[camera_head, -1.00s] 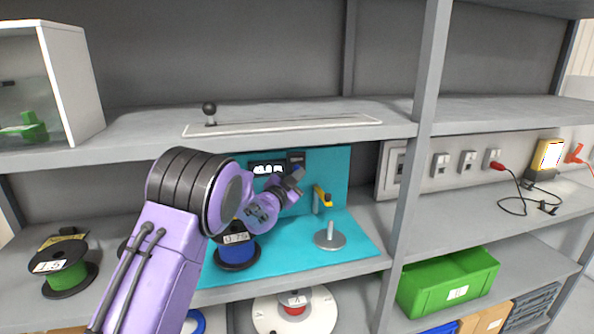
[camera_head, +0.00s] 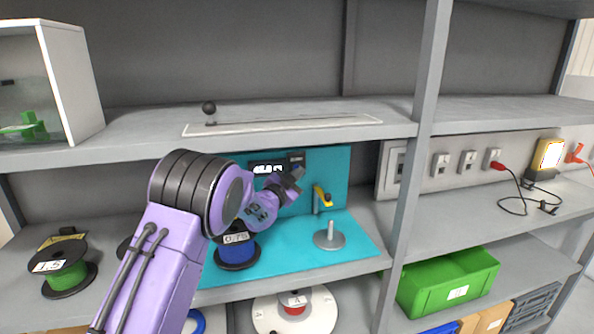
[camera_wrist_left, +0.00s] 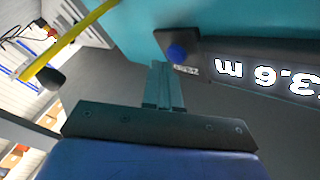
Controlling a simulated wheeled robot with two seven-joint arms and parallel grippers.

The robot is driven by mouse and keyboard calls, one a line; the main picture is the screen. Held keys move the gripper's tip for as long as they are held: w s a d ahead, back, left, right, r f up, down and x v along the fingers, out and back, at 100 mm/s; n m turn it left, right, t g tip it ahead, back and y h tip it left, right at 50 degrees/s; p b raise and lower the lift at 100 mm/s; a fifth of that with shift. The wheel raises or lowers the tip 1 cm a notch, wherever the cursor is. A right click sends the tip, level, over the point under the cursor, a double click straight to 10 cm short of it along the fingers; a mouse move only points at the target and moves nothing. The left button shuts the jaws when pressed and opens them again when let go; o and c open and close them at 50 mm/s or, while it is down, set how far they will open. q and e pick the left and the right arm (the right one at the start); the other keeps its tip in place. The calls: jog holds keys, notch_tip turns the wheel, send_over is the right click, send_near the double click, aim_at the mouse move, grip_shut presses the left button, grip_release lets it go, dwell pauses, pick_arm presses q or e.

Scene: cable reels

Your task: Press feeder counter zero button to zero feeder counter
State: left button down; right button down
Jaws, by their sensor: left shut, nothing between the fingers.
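The feeder counter (camera_head: 267,169) is a dark box with a lit display on the teal back panel of the middle shelf. In the left wrist view its display (camera_wrist_left: 270,78) appears upside down and reads part of a value ending in "3.6 m". A blue round button (camera_wrist_left: 176,53) sits on the dark block beside the display. My left gripper (camera_head: 297,174) is shut and empty, just in front of the counter's right end. In the left wrist view its fingertips (camera_wrist_left: 160,68) are close below the button; I cannot tell whether they touch it. My right gripper is not in view.
A yellow-handled lever (camera_head: 322,195) and a grey spindle with a round base (camera_head: 330,239) stand right of the gripper. A blue reel (camera_head: 237,254) stands below my left arm. A shelf post (camera_head: 410,190) rises at right.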

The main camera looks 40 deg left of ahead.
pick_arm(q)
jog(key=shift+w+a, duration=0.25)
jog(key=shift+a, duration=0.05)
dwell(0.6)
dwell(0.4)
jog(key=shift+s+d, duration=0.55)
jog(key=shift+d, duration=0.1)
jog(key=s+d+b, duration=0.1)
jog(key=s+d, duration=0.2)
jog(key=shift+s+d, duration=0.1)
jog(key=shift+d, duration=0.25)
dwell(0.6)
